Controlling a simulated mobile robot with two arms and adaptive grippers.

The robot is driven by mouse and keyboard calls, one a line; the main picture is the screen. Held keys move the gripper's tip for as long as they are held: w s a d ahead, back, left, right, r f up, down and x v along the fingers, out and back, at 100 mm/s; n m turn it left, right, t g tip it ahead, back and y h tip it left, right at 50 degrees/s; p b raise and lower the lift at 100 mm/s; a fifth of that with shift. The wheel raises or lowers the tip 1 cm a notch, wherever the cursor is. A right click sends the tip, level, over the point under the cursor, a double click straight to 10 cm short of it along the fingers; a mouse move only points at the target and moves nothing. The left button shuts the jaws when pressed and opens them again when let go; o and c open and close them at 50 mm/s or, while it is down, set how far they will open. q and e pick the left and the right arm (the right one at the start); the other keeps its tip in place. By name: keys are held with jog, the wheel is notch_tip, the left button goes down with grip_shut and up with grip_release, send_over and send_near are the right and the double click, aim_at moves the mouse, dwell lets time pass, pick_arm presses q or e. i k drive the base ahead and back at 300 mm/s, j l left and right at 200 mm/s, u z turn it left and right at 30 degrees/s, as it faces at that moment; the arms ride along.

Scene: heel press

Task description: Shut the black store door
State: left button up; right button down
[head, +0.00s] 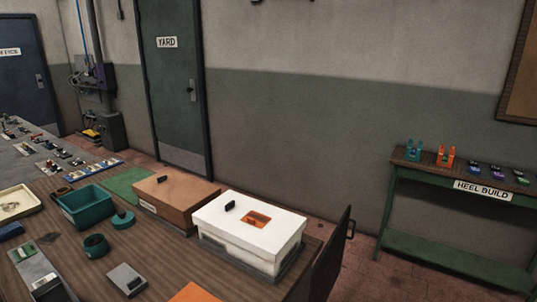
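A dark, nearly black door panel (329,266) stands upright at the right end of the wooden table, with a dark bar handle (350,229) on its right edge. It looks swung out from the table end; its lower part is cut off by the picture's bottom edge. I cannot see a store label on it or the opening it belongs to. Neither of my grippers is in view.
The wooden table (165,262) holds a white box (275,223), a brown box (178,190) and a teal bin (86,208). A green HEEL BUILD bench (450,265) stands right, with red floor (368,278) between. The YARD door (172,85) is shut.

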aim_at(326, 271)
jog(key=i+l+u, duration=0.1)
jog(key=i+l, duration=0.25)
jog(key=l, duration=0.3)
jog(key=i+l+u, duration=0.15)
jog(key=l, duration=0.2)
jog(key=i+l+u, duration=0.1)
jog(key=l, duration=0.25)
jog(key=i+l, duration=0.25)
jog(key=i+l+u, duration=0.15)
jog(key=l, duration=0.3)
